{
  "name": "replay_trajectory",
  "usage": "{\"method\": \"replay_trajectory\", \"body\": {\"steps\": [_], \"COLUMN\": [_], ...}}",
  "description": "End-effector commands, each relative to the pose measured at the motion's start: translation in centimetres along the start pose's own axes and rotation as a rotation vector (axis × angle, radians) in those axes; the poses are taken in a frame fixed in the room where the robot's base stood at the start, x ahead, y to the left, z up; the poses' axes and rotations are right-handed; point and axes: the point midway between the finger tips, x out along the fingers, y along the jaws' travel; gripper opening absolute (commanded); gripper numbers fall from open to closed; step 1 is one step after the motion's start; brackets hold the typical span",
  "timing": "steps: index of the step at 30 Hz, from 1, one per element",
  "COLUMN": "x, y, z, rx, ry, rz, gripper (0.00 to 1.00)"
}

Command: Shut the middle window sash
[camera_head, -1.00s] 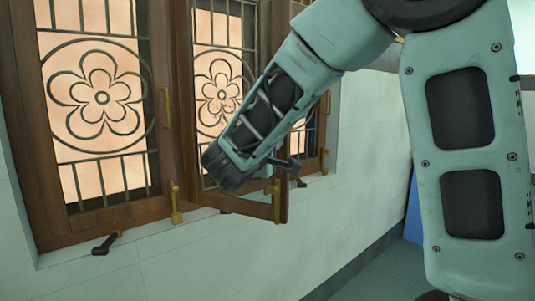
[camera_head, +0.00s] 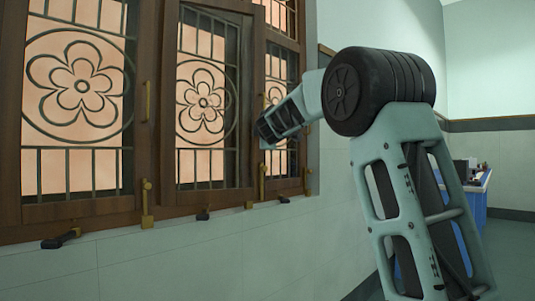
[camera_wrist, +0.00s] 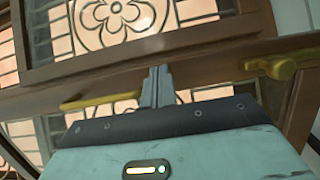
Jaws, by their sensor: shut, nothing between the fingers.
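The middle window sash (camera_head: 251,85) is a brown wooden frame with a flower grille, between the left and right sashes in the head view. It looks close to the plane of the window; whether a small gap is left I cannot tell. My arm's end is at its right edge in the head view, where my fingers are hidden. In the wrist view my gripper (camera_wrist: 157,84) is shut and empty, its fingertips against or just in front of a brown wooden rail (camera_wrist: 205,52). A brass handle (camera_wrist: 100,100) shows left of the fingers and a brass knob (camera_wrist: 275,67) to the right.
The left sash (camera_head: 80,208) has a similar flower grille. Brass fittings (camera_head: 147,205) and black latches (camera_head: 60,240) line the sill. The white wall (camera_head: 240,255) below is clear. A blue bench (camera_head: 476,190) stands far right.

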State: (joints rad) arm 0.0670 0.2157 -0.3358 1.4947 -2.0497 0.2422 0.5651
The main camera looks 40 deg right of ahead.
Motion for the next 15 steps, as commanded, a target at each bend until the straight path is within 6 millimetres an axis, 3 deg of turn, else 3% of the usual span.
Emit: {"method": "replay_trajectory", "body": {"steps": [9, 15], "x": [6.8, 9.4], "y": [-0.5, 0.0], "z": [-1.6, -3.0], "rx": [0.000, -0.003], "ry": [0.123, 0.297], "rz": [-0.009, -0.006], "gripper": [0.00, 0.00]}}
